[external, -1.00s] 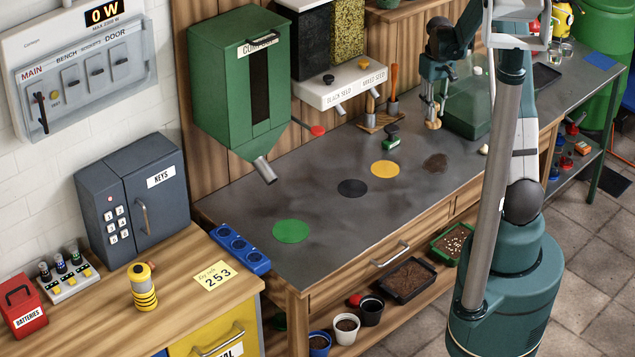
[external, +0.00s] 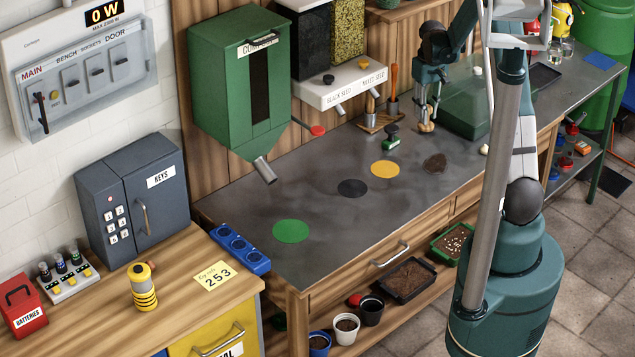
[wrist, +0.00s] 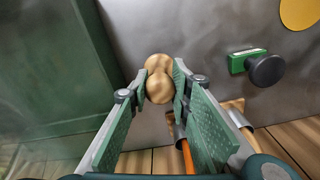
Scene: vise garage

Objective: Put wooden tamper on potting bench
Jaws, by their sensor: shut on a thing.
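The wooden tamper (external: 427,127) is a small pale wooden piece with rounded ends. My gripper (external: 427,108) is shut on it and points down over the back of the potting bench (external: 325,215), which has a dark grey top. In the wrist view the tamper (wrist: 159,88) sits between the two green finger pads of my gripper (wrist: 161,80). Its lower end is at or just above the bench top; I cannot tell whether it touches.
A wooden tool rack (external: 380,122) and a green stamp with a black knob (external: 391,136) stand left of my gripper.

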